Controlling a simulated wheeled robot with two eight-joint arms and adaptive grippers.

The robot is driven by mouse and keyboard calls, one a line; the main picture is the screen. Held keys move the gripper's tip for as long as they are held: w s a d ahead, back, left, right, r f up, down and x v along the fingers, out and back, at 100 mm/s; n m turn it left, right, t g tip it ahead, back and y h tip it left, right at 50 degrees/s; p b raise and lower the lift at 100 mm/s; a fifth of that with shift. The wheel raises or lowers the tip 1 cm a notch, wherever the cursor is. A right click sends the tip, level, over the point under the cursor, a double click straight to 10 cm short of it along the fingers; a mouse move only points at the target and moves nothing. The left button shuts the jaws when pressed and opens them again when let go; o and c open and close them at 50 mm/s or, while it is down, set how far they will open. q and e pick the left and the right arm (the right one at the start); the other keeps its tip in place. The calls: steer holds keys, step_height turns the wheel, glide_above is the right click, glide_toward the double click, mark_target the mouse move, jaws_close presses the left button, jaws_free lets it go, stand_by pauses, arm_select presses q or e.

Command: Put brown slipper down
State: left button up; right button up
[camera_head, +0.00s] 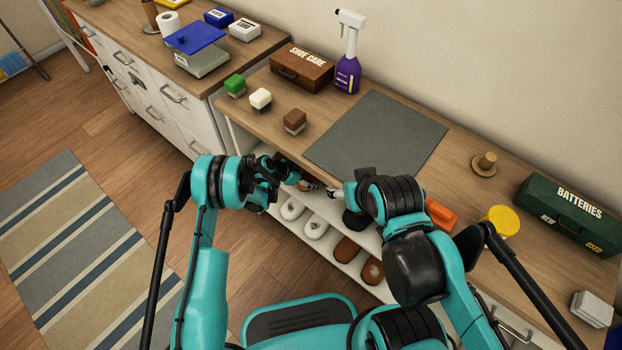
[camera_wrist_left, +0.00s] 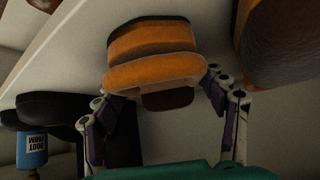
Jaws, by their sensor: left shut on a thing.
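The brown slipper (camera_wrist_left: 152,72), tan-orange with a dark opening, is between the two fingers of my left gripper (camera_wrist_left: 165,100) in the left wrist view. The fingers bear on its near end and the gripper is shut on it. The slipper lies over a pale shelf surface; I cannot tell whether it touches it. In the head view my left gripper (camera_head: 282,172) reaches into the open shelving, and the slipper is mostly hidden there. My right gripper (camera_head: 338,193) shows only partly beside the shelf opening; its finger state is unclear.
White shoes (camera_head: 316,228) and brown shoes (camera_head: 347,250) stand on the lower shelf. A dark brown item (camera_wrist_left: 285,45) is close right of the slipper in the wrist view. Black footwear (camera_wrist_left: 50,108) and a blue bottle (camera_wrist_left: 32,150) are left. A grey mat (camera_head: 375,135) lies bare on top.

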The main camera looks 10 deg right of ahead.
arm_select(q)
steer(key=shift+r, duration=0.1)
steer(key=o, duration=1.4)
steer(key=p+v, duration=0.4)
steer(key=v, duration=0.8)
steer(key=shift+a, duration=0.15)
